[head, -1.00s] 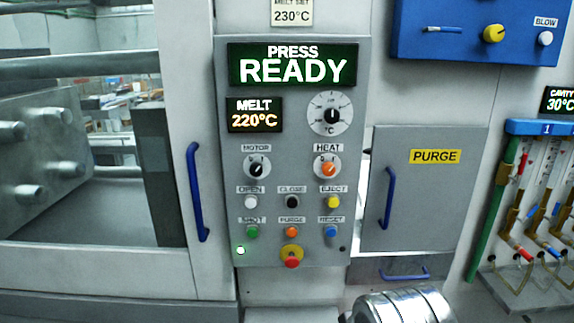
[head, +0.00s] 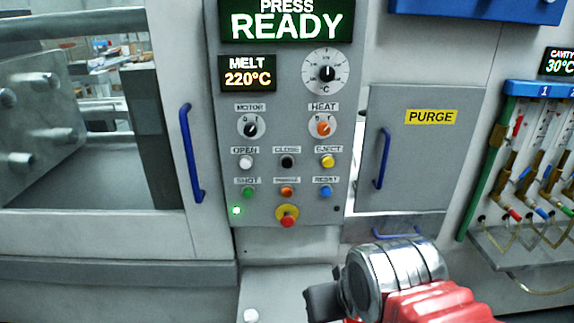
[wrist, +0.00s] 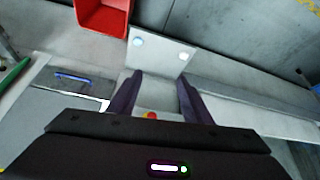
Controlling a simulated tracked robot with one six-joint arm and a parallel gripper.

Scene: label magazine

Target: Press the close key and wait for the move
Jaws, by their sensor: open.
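The close key (head: 287,162) is a round black button under the CLOSE label, in the middle of the grey control panel (head: 225,185) in the head view. It stands between the white open key (head: 246,162) and the yellow eject key (head: 327,161). The display (head: 287,22) reads PRESS READY. My gripper (wrist: 160,76) shows in the wrist view with its two dark fingers apart and nothing between them. In the head view my arm is low and right of the panel, clear of the keys. The close key is not visible in the wrist view.
A red and yellow stop button (head: 287,216) sits at the panel's bottom. A blue door handle (head: 191,153) stands left, and the purge door (head: 415,160) right.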

